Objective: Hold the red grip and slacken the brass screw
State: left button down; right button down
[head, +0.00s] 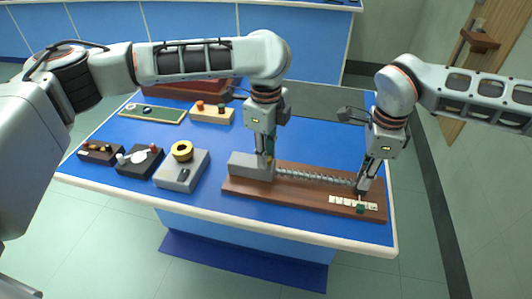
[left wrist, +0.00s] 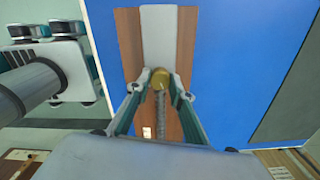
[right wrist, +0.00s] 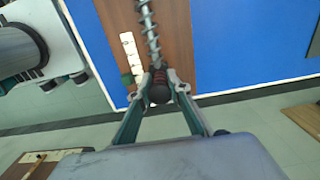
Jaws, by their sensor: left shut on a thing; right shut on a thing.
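The brass screw (left wrist: 159,77) shows as a round yellow head at the end of a grey block (head: 251,167). My left gripper (head: 268,168) is shut on it, and in the left wrist view the two fingertips (left wrist: 160,85) press its sides. A coiled metal spring (head: 315,176) runs right from the block along a brown wooden board (head: 300,196). My right gripper (head: 362,187) is shut around this grip, fingertips (right wrist: 161,85) on both sides. The head view mostly hides screw and grip.
A white scale strip (head: 348,202) with a green marker (head: 360,209) lies along the board's front edge.

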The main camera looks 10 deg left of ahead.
pick_arm(q)
jog(key=shift+n, duration=0.8)
jog(key=c, duration=1.8)
grip_release()
notch_tip(320, 180, up, 12)
